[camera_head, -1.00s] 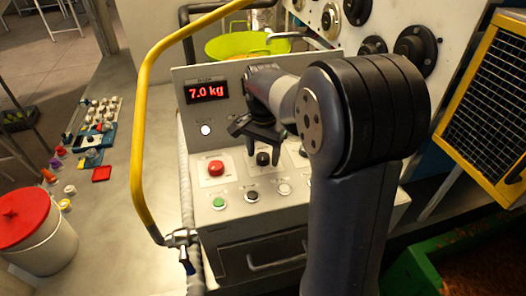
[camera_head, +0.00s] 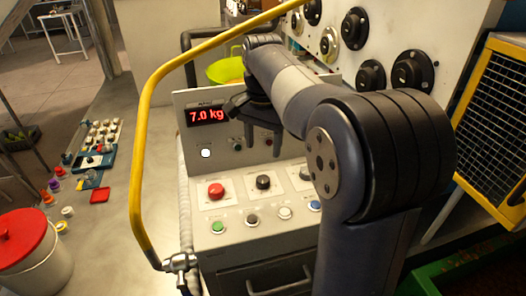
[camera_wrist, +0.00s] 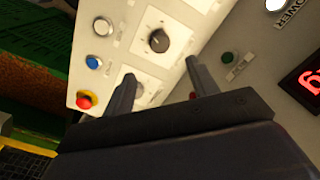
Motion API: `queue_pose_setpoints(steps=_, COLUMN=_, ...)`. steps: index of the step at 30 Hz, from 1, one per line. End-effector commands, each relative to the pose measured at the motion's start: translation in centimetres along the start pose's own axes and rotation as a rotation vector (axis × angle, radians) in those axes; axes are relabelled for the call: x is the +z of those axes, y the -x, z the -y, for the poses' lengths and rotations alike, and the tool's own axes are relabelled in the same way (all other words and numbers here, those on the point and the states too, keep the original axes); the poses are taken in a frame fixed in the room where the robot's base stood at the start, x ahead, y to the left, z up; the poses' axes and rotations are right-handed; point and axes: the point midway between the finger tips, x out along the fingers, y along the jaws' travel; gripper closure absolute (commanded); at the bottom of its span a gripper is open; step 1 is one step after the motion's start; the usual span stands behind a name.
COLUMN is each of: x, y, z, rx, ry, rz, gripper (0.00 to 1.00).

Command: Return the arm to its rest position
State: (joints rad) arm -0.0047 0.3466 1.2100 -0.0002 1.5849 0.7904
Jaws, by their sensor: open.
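My gripper (camera_head: 264,140) is in front of the upright face of the grey control panel (camera_head: 290,236), above its sloping button face. Its two fingers point down and stand apart with nothing between them. In the wrist view the gripper (camera_wrist: 158,85) also shows open and empty, with a black knob (camera_wrist: 159,41) beyond the fingers. My arm reaches from the lower right up and over the panel. The red display (camera_head: 208,115) reads 7.0 kg. A red button (camera_head: 216,190), a black knob (camera_head: 263,182) and a green button (camera_head: 217,227) show clear of the fingers.
A yellow rail (camera_head: 137,130) stands left of the panel. A yellow-framed grille (camera_head: 500,110) is at the right. Behind are a green bowl (camera_head: 226,68) and a wall with several black dials (camera_head: 413,70). A red-lidded bin (camera_head: 30,255) stands lower left.

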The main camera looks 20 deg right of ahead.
Motion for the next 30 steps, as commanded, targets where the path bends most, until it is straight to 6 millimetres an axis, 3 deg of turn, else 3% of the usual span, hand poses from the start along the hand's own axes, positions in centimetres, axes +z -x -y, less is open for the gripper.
queue_pose_setpoints(steps=9, x=0.0, y=0.0, z=0.0, rx=0.0, ry=0.0, rz=0.0, gripper=0.44)
queue_pose_setpoints(steps=14, x=0.0, y=-1.0, z=0.0, rx=0.001, ry=0.0, rz=0.001, gripper=0.44)
queue_pose_setpoints(steps=30, x=0.1, y=-10.2, z=0.0, rx=0.003, ry=0.0, rz=0.003, gripper=0.44)
